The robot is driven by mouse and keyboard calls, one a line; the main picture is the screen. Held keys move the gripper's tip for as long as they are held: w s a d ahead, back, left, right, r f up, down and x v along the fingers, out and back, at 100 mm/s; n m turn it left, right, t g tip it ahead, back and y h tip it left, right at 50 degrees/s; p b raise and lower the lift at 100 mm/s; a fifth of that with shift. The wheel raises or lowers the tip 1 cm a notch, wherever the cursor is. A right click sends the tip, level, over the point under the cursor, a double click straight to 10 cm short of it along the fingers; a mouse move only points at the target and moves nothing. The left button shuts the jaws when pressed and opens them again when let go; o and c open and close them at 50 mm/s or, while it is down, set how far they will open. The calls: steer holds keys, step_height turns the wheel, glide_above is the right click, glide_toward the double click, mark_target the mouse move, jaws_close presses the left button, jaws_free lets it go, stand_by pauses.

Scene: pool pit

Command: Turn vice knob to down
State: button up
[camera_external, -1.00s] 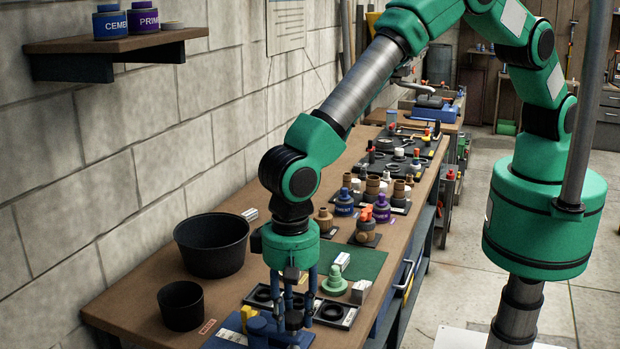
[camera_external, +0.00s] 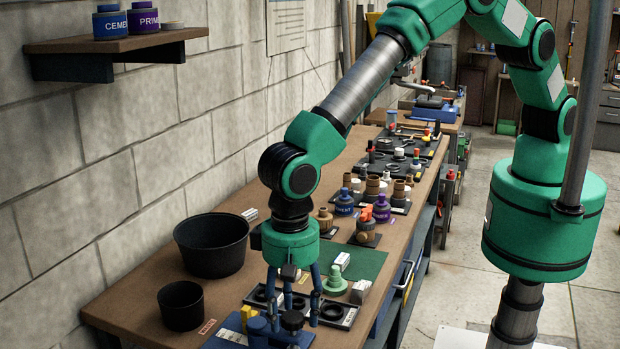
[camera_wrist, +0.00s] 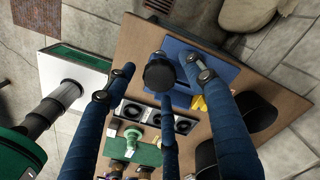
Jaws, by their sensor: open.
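The vice is a blue block with a yellow part (camera_external: 248,315) at the near end of the bench. Its round black knob (camera_external: 292,321) stands on it, near my gripper. My gripper (camera_external: 294,306) has three blue fingers pointing down, spread open, and seems empty. In the wrist view the black knob (camera_wrist: 159,73) appears between the two outer fingers, at the end of the middle one. I cannot tell whether any finger touches it. The vice's blue plate (camera_wrist: 228,68) lies behind it there.
Two black tubs, a large one (camera_external: 211,245) and a small one (camera_external: 182,306), stand left of my gripper. A black tray with rings (camera_external: 338,318) and a pale green fitting (camera_external: 335,281) are close on the right. Fittings crowd the bench farther back.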

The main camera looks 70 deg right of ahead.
mark_target(292, 315)
step_height(292, 315, up, 11)
steer(key=shift+r, duration=0.2)
stand_by(0.4)
stand_by(0.5)
